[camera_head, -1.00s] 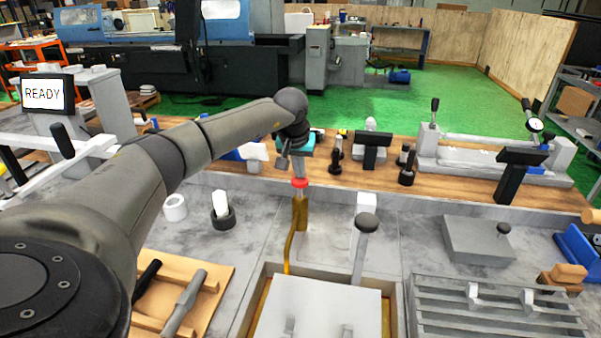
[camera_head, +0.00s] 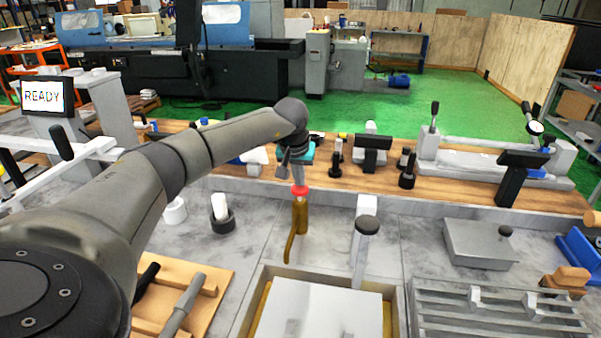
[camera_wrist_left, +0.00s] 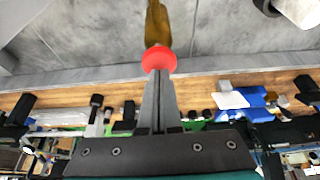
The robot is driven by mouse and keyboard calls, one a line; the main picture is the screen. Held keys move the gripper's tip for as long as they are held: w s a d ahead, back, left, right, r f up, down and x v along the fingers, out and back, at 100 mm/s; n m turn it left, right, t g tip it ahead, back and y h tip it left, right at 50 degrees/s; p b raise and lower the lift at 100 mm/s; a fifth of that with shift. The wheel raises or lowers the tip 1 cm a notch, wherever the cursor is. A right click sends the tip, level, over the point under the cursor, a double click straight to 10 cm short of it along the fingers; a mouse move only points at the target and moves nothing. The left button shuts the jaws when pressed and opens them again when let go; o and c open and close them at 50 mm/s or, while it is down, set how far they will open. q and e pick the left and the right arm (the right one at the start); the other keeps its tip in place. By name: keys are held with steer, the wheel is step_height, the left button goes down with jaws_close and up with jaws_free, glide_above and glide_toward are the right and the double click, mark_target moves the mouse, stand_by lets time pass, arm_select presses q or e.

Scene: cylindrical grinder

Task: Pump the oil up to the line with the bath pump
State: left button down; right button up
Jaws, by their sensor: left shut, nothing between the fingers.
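The bath pump has a brass body (camera_head: 300,216) with a red knob (camera_head: 300,191) on top and a curved spout (camera_head: 290,245) reaching down toward the bath. The bath (camera_head: 262,272) is a pale-rimmed tank with a yellowish strip along its inner sides and a pale flat surface in the middle. I cannot make out the line. My left gripper (camera_head: 299,183) is shut and empty, pointing down with its fingertips at the top of the red knob. In the left wrist view the knob (camera_wrist_left: 158,59) sits at the tips of the closed fingers (camera_wrist_left: 158,78). My right gripper is not in view.
A round-topped grey lever (camera_head: 366,226) stands right of the pump. A dark ring with a white cylinder (camera_head: 221,210) is to its left. A wooden tray with tools (camera_head: 200,300) lies front left. A slotted grey tray (camera_head: 495,305) is front right.

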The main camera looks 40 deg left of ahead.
arm_select(q)
steer(key=shift+r+p, duration=2)
steer(key=shift+r, duration=0.55)
step_height(320, 180, up, 5)
steer(key=p, duration=0.4)
